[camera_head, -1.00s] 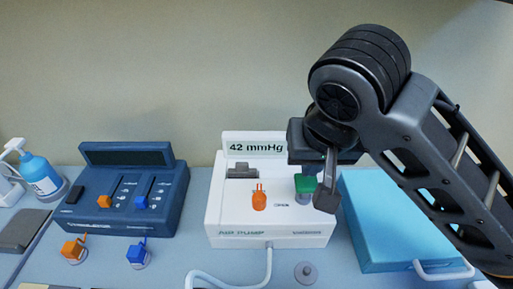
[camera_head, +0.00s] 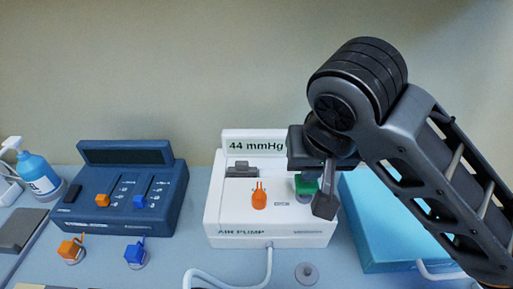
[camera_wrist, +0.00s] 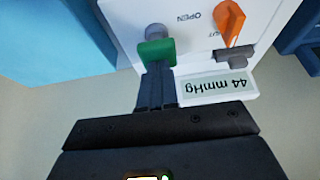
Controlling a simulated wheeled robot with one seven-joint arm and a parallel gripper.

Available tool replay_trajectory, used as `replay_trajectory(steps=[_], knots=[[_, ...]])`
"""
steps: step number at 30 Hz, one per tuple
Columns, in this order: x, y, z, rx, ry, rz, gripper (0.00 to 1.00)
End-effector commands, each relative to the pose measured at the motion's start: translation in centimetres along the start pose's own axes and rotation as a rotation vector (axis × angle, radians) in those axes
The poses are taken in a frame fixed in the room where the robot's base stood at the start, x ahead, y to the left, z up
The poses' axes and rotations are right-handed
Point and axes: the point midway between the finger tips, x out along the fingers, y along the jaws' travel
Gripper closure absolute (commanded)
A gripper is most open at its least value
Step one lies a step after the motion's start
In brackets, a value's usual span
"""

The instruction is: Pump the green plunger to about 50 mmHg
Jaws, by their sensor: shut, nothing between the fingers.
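The white air pump (camera_head: 222,226) stands on the table and its display (camera_head: 254,146) reads 44 mmHg. The green plunger (camera_head: 307,185) is at the pump's right side, partly hidden behind my gripper (camera_head: 325,205). In the wrist view, the shut fingertips (camera_wrist: 157,82) are right at the edge of the green plunger (camera_wrist: 156,52), with nothing between them. They look in contact with it, though the exact touch is hard to tell. An orange knob (camera_head: 259,197) sits on the pump left of the plunger, near the word OPEN.
A dark blue device (camera_head: 125,190) with orange and blue sliders stands to the left. A light blue box (camera_head: 385,240) is close to the pump's right. A pale hose (camera_head: 235,281) runs from the pump's front. A grey round piece (camera_head: 307,272) lies in front.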

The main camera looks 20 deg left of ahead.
Motion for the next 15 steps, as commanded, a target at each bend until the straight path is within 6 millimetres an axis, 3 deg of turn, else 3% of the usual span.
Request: replay_trajectory(steps=[15], knots=[[1.2, 0.0, 0.5, -0.001, -0.002, 0.000, 1.00]])
